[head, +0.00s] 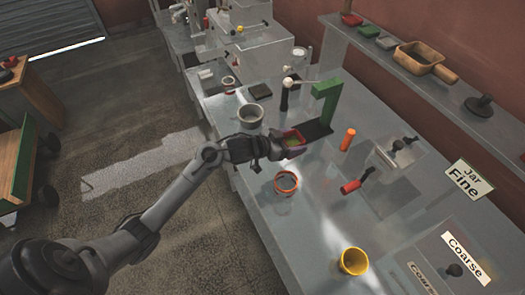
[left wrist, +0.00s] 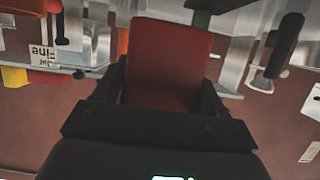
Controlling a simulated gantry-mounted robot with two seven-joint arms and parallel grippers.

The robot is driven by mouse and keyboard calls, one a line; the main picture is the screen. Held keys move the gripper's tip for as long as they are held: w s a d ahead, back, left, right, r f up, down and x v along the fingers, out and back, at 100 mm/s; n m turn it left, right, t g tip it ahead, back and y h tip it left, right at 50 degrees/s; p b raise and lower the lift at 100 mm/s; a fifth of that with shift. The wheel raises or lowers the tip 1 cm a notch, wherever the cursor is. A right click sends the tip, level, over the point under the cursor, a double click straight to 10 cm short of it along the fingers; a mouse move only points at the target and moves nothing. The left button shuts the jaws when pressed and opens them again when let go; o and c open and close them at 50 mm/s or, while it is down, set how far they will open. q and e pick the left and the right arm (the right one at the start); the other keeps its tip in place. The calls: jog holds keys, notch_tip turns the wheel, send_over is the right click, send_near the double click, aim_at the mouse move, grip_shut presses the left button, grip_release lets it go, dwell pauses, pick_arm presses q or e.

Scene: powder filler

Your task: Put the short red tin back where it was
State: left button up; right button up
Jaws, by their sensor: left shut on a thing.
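The short red tin (head: 293,135) is in my left gripper (head: 281,150), above the near part of the grey bench and next to the foot of the green stand (head: 325,103). Something green-yellow shows inside it. In the left wrist view the tin's plain red side (left wrist: 168,62) fills the space between the two dark fingers (left wrist: 165,100), which are shut on it. I cannot tell in the head view whether the tin touches the stand's dark base. My right gripper is not in view.
On the bench (head: 300,235) stand a grey pot (head: 250,115), an orange-rimmed jar (head: 286,183), a yellow cup (head: 353,261), an orange cylinder (head: 347,139) and a red-handled tool (head: 352,186). A wall shelf (head: 440,92) holds small tins and a wooden pan. Bare bench lies between jar and cup.

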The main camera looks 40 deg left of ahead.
pick_arm(q)
jog(key=a+f, duration=0.2)
jog(key=a, duration=0.1)
jog(key=s+a+f, duration=0.1)
jog(key=a, duration=0.2)
jog(key=a+f, duration=0.2)
jog(key=a, duration=0.1)
jog(key=shift+s+a+f, duration=0.15)
jog(key=shift+a+f, duration=0.1)
jog(key=shift+f, duration=0.05)
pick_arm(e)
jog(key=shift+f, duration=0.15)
pick_arm(q)
jog(key=shift+f+b, duration=0.35)
jog(key=shift+f, duration=1.6)
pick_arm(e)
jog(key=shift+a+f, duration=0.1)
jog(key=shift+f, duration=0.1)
pick_arm(q)
jog(key=shift+f, duration=0.1)
jog(key=o, duration=1.3)
jog(key=shift+f, duration=0.1)
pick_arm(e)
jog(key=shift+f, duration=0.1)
